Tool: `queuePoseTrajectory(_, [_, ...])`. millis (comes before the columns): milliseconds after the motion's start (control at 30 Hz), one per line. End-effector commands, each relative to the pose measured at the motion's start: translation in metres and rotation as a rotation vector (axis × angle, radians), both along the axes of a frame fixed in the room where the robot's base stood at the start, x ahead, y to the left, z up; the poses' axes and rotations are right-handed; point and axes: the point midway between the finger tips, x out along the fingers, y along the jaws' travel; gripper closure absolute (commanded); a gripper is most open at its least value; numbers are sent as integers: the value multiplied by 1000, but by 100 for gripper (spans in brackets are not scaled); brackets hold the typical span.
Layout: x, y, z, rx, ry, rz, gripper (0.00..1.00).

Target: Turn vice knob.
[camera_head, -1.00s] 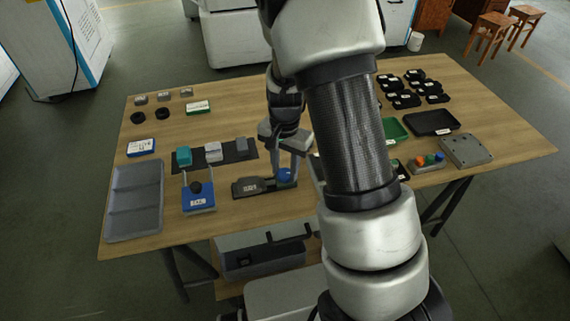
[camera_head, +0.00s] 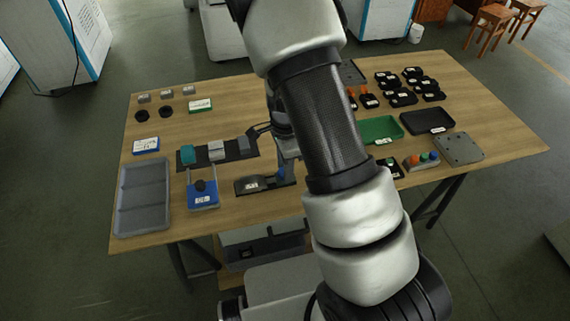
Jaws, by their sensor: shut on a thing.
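The vice (camera_head: 252,185) is a low dark block with a white label, near the front middle of the table.
Left of the vice are a blue labelled fixture (camera_head: 202,195) and a grey compartment tray (camera_head: 143,197). A dark mat (camera_head: 230,154) with small blocks lies behind. Green (camera_head: 380,130) and black (camera_head: 428,121) trays and a button box (camera_head: 422,161) are at right.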

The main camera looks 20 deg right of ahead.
Motion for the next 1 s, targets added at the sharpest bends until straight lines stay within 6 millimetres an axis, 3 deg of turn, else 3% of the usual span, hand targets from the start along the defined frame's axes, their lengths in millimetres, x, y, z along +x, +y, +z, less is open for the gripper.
queuePoseTrajectory(600, [1,0,1,0,-2,-43,88])
queuePoseTrajectory(633, [1,0,1,0,-2,-43,63])
queuePoseTrajectory(733, [1,0,1,0,-2,-42,47])
queuePoseTrajectory(1000, [0,0,1,0,-1,-41,47])
